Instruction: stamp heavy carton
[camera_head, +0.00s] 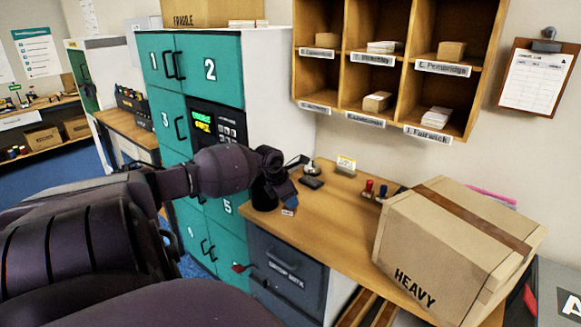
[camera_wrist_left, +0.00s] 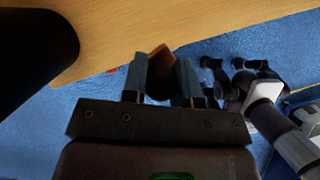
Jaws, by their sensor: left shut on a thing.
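The heavy carton (camera_head: 440,248) is a closed brown box with "HEAVY" on its front and brown tape across its top. It stands on the right part of the wooden counter (camera_head: 335,218). My left gripper (camera_head: 288,198) is over the counter's left end, well left of the carton. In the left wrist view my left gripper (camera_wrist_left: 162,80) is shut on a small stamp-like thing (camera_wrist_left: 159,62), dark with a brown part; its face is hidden. A red stamp (camera_head: 369,187) and a blue stamp (camera_head: 381,193) stand behind the carton's left side. My right gripper cannot be made out.
A dark pad (camera_head: 311,182) lies on the counter near a small sign (camera_head: 346,163). A black cup (camera_head: 264,196) is close beside my left gripper. Teal lockers (camera_head: 212,75) stand at the left. Pigeonholes (camera_head: 405,62) and a clipboard (camera_head: 535,78) hang above. The counter's middle is clear.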

